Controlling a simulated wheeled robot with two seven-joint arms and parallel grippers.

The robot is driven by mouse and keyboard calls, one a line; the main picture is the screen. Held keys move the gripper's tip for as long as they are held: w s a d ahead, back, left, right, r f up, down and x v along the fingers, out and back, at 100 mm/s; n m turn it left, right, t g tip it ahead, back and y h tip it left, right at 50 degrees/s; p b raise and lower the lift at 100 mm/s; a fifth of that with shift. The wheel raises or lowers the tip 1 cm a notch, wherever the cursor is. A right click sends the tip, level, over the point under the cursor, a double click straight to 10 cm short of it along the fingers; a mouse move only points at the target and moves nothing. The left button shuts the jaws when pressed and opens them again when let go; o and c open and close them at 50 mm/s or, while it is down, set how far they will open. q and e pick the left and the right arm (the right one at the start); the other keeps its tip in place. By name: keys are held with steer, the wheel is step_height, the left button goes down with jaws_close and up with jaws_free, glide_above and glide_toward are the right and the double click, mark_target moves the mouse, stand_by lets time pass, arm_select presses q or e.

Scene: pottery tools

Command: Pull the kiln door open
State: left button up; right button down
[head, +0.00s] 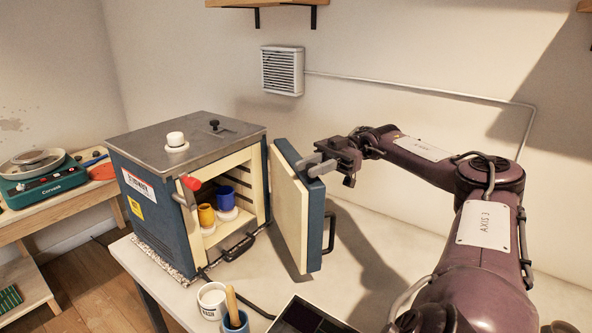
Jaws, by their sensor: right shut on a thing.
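The kiln (185,190) stands on the table with a grey top and blue sides. Its door (289,207) stands wide open on the right, the cream inner face toward the chamber. A black bar handle (331,232) shows on the door's blue outer side. My right gripper (314,165) comes in from the right and is shut on the door at its top edge; the exact contact is partly hidden. Inside the chamber are a yellow mug (206,215) and a blue mug (225,199). My left gripper is not in view.
A white mug (211,301), a blue cup with a wooden-handled tool (234,320) and a dark tray (305,319) stand at the table's front. A pottery wheel (42,177) is at left. A wall vent (282,71) is behind. The table right of the door is fairly clear.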

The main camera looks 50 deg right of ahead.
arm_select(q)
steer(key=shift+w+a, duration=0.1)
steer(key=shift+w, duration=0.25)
arm_select(e)
steer(key=shift+d, duration=0.1)
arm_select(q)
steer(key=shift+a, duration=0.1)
arm_select(e)
steer(key=c, duration=1.5)
jaws_free()
steer(key=shift+o, duration=0.2)
steer(key=shift+r, duration=0.45)
step_height(320, 180, up, 8)
steer(key=shift+f+b, duration=0.2)
steer(key=shift+b, duration=0.35)
arm_select(q)
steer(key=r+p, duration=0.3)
steer(key=p, duration=0.1)
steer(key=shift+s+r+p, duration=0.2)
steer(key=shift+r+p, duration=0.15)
steer(key=shift+p, duration=0.05)
arm_select(e)
step_height(320, 180, up, 11)
steer(key=shift+r, duration=0.2)
